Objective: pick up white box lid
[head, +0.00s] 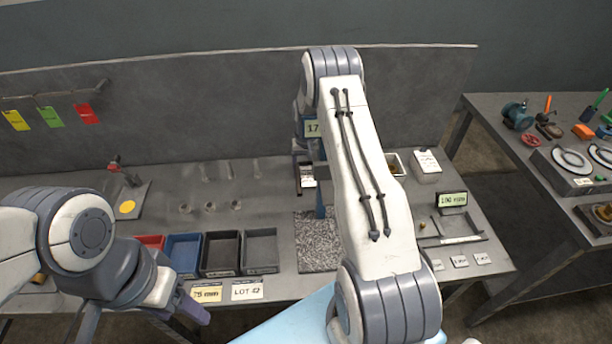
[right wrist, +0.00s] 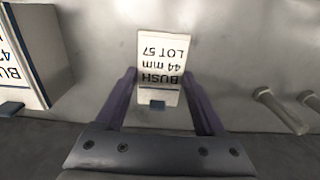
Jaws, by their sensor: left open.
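In the right wrist view, a white box lid (right wrist: 160,48) carries an upside-down printed label reading BUSH, 44 mm, LOT 57, with a small dark blue tab at its near edge. My right gripper (right wrist: 160,76) has its two purple fingers apart, one on each side of the lid's near part. I cannot tell whether they touch it. In the head view my right arm hides the right gripper; a white labelled box (head: 306,175) shows partly beside that arm. My left gripper (head: 196,310) is at the lower left, in front of the bench edge, with nothing visible in it.
Another white labelled box (right wrist: 25,55) stands at the left of the right wrist view; metal pegs (right wrist: 282,108) lie at the right. On the bench are small bins (head: 221,252), a grey speckled mat (head: 316,240) and a white box (head: 425,163). A second table (head: 490,112) stands right.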

